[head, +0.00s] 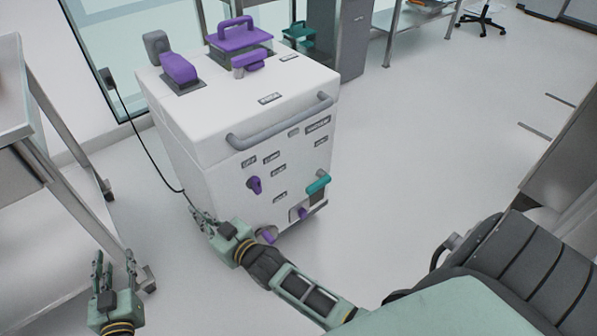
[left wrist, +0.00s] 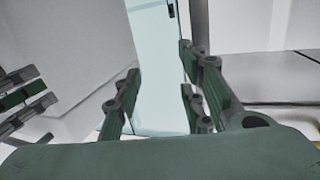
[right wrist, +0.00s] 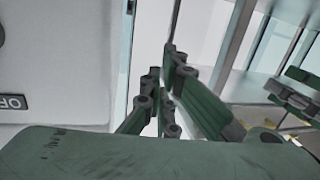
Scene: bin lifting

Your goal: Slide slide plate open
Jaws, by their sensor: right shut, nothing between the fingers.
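A white cabinet (head: 222,177) stands in the head view with several purple and teal handles. On its front low right, a teal handle (head: 318,182) sits by a dark slot, and a small purple knob (head: 302,213) sits on a panel below it. I cannot tell for sure which part is the slide plate. My right gripper (head: 199,216) is shut and empty at the cabinet's lower left front corner, away from these handles; its fingers show in the right wrist view (right wrist: 161,88). My left gripper (head: 102,264) is open and empty, left of the cabinet, with fingers apart in the left wrist view (left wrist: 160,85).
A metal table (head: 15,120) stands at the left, close to my left gripper. A black cable (head: 140,143) hangs down left of the cabinet. A rack (head: 410,25) stands at the back. The floor right of the cabinet is clear.

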